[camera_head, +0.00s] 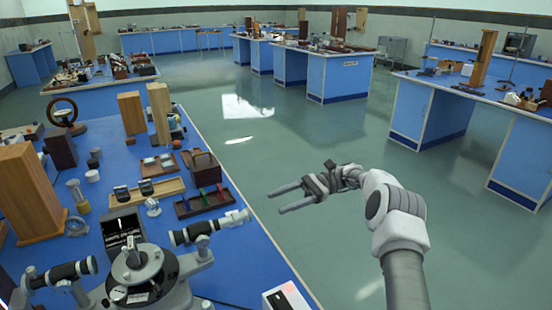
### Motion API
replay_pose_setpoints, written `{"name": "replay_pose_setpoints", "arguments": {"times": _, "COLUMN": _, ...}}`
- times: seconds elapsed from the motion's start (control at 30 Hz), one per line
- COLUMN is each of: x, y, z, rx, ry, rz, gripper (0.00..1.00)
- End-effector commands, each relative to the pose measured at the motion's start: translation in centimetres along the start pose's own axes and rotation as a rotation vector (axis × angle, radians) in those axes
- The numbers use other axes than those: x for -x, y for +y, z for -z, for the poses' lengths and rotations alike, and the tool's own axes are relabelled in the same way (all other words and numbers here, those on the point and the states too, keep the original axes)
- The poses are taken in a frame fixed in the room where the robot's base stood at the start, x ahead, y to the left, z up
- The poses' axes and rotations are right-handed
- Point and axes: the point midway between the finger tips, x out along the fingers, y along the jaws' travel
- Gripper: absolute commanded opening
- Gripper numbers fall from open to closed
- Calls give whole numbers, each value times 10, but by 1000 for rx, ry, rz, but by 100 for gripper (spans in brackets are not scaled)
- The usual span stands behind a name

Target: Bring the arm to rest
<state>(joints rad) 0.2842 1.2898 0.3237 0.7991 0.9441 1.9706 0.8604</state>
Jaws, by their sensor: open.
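My arm reaches up from the bottom of the view, right of the near bench, and bends to the left. My gripper (284,198) is open and empty. Its two dark fingers point left toward the near blue bench (243,277). In the picture the fingertips show over the green floor, just right of the bench edge. I cannot tell their exact height.
The near bench carries a spectrometer (139,275), a wooden tray (205,201) with small coloured items, wooden boxes and a small white box (286,298) near its right edge. Other blue benches stand behind and at right (430,112). Green floor (330,250) lies clear between them.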

Motion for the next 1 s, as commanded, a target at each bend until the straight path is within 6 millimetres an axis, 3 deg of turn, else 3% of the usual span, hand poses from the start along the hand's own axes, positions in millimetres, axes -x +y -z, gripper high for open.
{"name": "replay_pose_setpoints", "arguments": {"times": 0.23, "x": -24, "y": -3, "z": -49, "rx": 64, "ry": 192, "rz": -61, "gripper": 61}}
{"name": "replay_pose_setpoints", "arguments": {"times": 0.47, "x": -43, "y": 9, "z": -89, "rx": 141, "ry": 388, "rz": -123, "gripper": 61}}
{"name": "replay_pose_setpoints", "arguments": {"times": 0.77, "x": -59, "y": 39, "z": -135, "rx": 260, "ry": 641, "rz": -209, "gripper": 61}}
{"name": "replay_pose_setpoints", "arguments": {"times": 1.0, "x": -65, "y": 73, "z": -168, "rx": 367, "ry": 836, "rz": -284, "gripper": 61}}
